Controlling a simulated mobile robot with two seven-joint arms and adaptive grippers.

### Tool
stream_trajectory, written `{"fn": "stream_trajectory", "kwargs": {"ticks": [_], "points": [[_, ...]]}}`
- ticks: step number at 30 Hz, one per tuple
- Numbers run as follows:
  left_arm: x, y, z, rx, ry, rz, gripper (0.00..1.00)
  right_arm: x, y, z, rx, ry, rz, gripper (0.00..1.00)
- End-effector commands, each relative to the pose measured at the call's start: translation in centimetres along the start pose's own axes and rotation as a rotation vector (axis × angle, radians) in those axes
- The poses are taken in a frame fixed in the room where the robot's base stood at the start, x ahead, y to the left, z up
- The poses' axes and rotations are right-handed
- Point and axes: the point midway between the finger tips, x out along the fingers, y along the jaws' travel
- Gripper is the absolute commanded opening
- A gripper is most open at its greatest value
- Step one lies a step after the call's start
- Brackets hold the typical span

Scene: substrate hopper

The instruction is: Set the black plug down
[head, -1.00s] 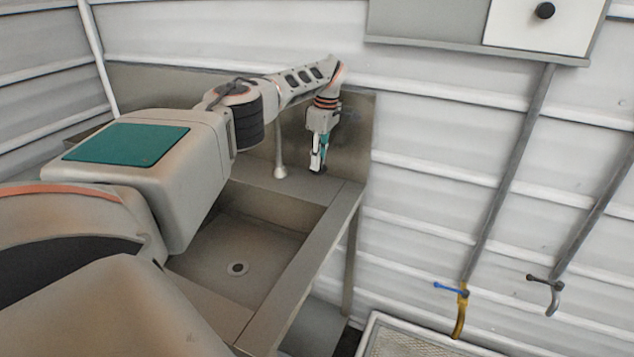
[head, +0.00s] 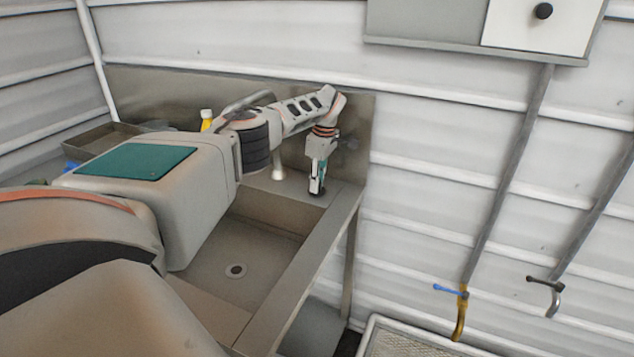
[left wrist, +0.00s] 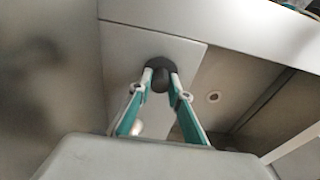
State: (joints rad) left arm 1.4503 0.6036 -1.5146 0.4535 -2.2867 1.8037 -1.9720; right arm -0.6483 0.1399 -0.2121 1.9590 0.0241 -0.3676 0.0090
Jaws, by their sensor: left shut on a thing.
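The black plug (head: 317,193) is small and dark, at the tips of my left gripper (head: 317,184) in the head view. The left wrist view shows the round plug (left wrist: 159,64) between the fingertips of the left gripper (left wrist: 161,75), which is shut on its knob. The gripper points down over the flat metal ledge (head: 297,184) behind the sink basin, near its right corner. I cannot tell whether the plug touches the ledge. My right gripper is in neither view.
The sink basin (head: 262,240) with its round drain (head: 236,271) lies in front of the ledge. A tap post (head: 278,165) stands left of the gripper. A metal backsplash (head: 358,120) rises behind. A tray (head: 95,143) and a yellow bottle (head: 206,124) are at the left.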

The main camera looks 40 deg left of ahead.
Motion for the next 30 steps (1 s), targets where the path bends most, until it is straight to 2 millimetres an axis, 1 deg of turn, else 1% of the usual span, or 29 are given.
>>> {"fn": "stream_trajectory", "kwargs": {"ticks": [1, 2, 3, 4, 13, 17, 20, 30], "points": [[0.3, 0.0, 0.0, 0.0, 0.001, -0.001, 0.0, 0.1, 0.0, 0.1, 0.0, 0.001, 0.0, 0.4], [0.2, 0.0, 0.0, 0.0, 0.0, -0.001, 0.23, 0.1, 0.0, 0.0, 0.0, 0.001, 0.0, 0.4], [0.2, 0.0, 0.0, 0.0, 0.0, -0.001, 0.34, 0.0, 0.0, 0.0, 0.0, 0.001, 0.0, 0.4], [0.2, 0.0, 0.0, 0.0, 0.0, -0.001, 0.35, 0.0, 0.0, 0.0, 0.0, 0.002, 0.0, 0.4], [0.1, 0.0, 0.0, 0.001, 0.0, -0.001, 0.35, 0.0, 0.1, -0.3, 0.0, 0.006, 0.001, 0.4], [-0.6, 0.1, 0.0, 0.001, 0.0, 0.001, 0.35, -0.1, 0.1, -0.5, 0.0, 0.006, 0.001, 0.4], [-2.0, 0.1, 0.0, 0.002, 0.001, 0.003, 0.35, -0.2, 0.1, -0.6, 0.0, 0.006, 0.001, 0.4], [-8.9, 0.1, 0.0, 0.0, 0.001, 0.003, 0.35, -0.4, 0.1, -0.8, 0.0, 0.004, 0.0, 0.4]]}}
